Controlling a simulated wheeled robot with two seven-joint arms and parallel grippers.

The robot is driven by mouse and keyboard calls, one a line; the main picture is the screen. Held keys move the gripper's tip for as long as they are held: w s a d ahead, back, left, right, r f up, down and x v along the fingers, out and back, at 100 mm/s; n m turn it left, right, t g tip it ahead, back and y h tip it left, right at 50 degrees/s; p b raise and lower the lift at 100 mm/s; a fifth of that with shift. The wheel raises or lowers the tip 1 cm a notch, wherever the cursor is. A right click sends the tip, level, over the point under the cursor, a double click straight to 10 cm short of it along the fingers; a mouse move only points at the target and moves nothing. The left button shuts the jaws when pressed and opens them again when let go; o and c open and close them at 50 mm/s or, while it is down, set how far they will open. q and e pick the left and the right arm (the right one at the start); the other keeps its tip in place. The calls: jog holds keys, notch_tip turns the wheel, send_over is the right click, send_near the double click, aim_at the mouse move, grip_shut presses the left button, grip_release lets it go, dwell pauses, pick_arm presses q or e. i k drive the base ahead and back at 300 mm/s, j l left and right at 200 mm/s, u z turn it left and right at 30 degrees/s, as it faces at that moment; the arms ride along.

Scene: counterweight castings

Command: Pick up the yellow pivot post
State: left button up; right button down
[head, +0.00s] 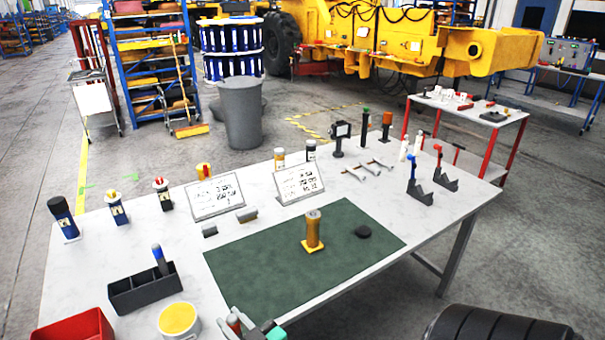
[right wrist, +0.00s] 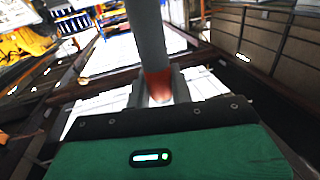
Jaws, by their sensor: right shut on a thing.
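A post with a brass-coloured shaft and a yellow square foot, the yellow pivot post (head: 313,232), stands upright on the green mat (head: 240,272). No gripper touches it. My right gripper (head: 241,320) is low at the front edge of the head view, partly cut off, left of and nearer than the post. In the right wrist view the right jaws (right wrist: 158,92) are shut on a grey rod (right wrist: 147,35) with an orange-red end. The rod's far end runs out of the picture. My left gripper is not in view.
A dark lump (head: 363,231) lies right of the post. A black divided tray (head: 146,300), a yellow-lidded tub (head: 178,320) and a red bin (head: 75,328) stand at the left. Two sign plates (head: 214,197) stand behind the mat. The mat around the post is mostly clear.

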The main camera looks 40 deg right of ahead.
aim_at(312, 245)
jog(key=z, duration=1.5)
